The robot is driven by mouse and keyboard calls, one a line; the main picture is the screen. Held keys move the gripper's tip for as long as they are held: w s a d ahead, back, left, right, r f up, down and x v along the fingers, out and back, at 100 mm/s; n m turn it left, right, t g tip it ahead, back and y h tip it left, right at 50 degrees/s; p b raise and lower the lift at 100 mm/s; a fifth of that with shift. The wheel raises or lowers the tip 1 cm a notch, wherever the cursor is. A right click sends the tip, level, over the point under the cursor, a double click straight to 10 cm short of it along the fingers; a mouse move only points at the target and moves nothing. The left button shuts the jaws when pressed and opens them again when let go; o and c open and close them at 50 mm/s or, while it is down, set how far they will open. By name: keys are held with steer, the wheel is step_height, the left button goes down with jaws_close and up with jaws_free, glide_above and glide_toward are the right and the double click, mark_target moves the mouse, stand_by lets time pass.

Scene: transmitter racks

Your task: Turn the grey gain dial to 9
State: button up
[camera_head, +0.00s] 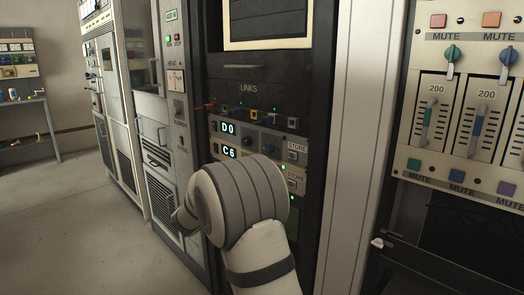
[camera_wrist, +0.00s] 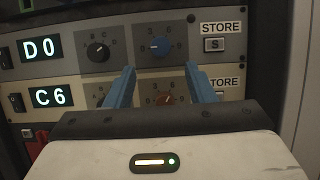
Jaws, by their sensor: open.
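In the wrist view the panel has two rows. The upper row shows a display reading D0 (camera_wrist: 41,50), a black dial (camera_wrist: 98,52) with letters and a blue dial (camera_wrist: 159,47) with digits. The lower row shows a display reading C6 (camera_wrist: 54,96), a partly hidden dial (camera_wrist: 98,92) that may be grey, and a reddish-brown dial (camera_wrist: 167,99). No gain label is legible, so I cannot tell which is the grey gain dial. My gripper (camera_wrist: 160,69) is open, its blue fingers in front of the panel either side of the reddish-brown dial. I cannot tell whether they touch anything.
Store buttons sit right of both rows, the upper one (camera_wrist: 214,45) in full view. In the head view, coloured plugs in the links strip (camera_head: 255,115) project above the displays. A slider panel (camera_head: 465,110) stands right. Open floor (camera_head: 80,220) lies left.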

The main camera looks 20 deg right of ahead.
mark_target(269, 148)
steer(key=b+x, duration=0.1)
steer(key=x, duration=0.6)
steer(key=shift+d, duration=0.25)
steer(key=c, duration=1)
steer(key=shift+o, duration=0.2)
steer(key=shift+m, duration=0.3)
